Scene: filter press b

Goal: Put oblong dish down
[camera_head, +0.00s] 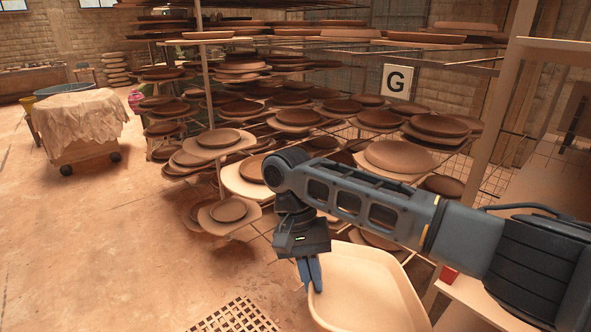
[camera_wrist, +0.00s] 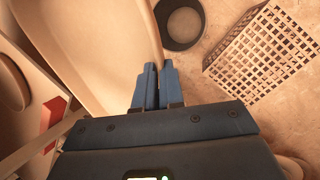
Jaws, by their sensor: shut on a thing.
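The oblong dish (camera_head: 368,292) is a large cream, shallow, tray-like dish with rounded corners at the bottom middle of the head view. My gripper (camera_head: 310,286) points down at its left edge, and its blue fingers are shut on the rim. In the wrist view the dish (camera_wrist: 118,42) runs up along the left of the fingers (camera_wrist: 155,85), which are close together at its edge. The dish hangs in front of the rack, and its lower part is cut off by the head picture's edge.
A pale surface (camera_head: 468,303) is at lower right. A slatted crate (camera_head: 235,316) and cloth-covered cart (camera_head: 82,118) stand left, with open floor between.

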